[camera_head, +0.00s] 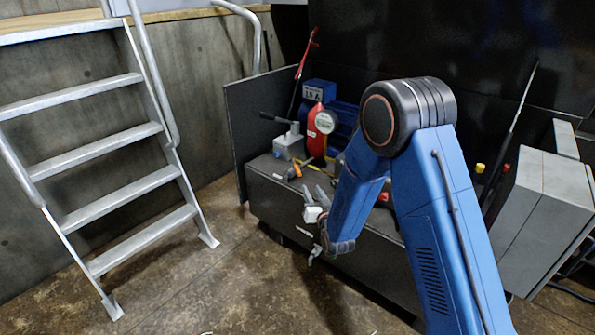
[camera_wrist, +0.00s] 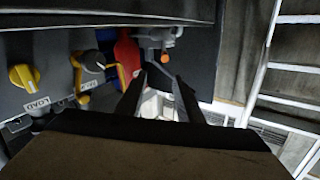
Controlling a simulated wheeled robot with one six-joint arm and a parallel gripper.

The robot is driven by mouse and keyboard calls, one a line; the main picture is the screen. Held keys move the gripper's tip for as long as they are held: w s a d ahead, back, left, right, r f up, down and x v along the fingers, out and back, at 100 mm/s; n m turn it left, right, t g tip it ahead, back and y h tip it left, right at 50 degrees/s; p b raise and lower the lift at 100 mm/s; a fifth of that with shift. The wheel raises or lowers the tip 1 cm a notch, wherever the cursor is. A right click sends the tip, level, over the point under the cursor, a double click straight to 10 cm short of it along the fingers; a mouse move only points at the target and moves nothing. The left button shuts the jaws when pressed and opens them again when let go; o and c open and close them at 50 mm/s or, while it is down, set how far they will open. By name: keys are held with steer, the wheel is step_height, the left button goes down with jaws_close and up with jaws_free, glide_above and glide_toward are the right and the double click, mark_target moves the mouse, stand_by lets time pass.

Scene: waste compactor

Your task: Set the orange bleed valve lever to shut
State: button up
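The small orange lever (camera_head: 297,170) sits at the front of the dark bench, just below a grey valve block (camera_head: 289,146). In the wrist view, an orange piece (camera_wrist: 165,58) shows just beyond the fingertips, under grey fittings; it looks like the same lever. My gripper (camera_head: 315,193) is in front of the bench, below and to the right of the lever, with its fingers pointing up toward it. In the wrist view, my gripper (camera_wrist: 160,76) has its two dark fingers apart with nothing between them. The lever's exact angle is too small to tell.
A red part with a gauge (camera_head: 322,122) and a blue motor (camera_head: 320,94) stand behind the valve block. Yellow knobs (camera_wrist: 24,76) show in the wrist view. A metal stair (camera_head: 100,150) stands left, with open floor between.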

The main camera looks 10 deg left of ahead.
steer(key=a+f, duration=0.1)
glide_toward(296, 166)
steer(key=x, duration=0.5)
steer(key=f+x, duration=0.1)
steer(key=x, duration=0.2)
steer(key=shift+w, duration=0.35)
jaws_close()
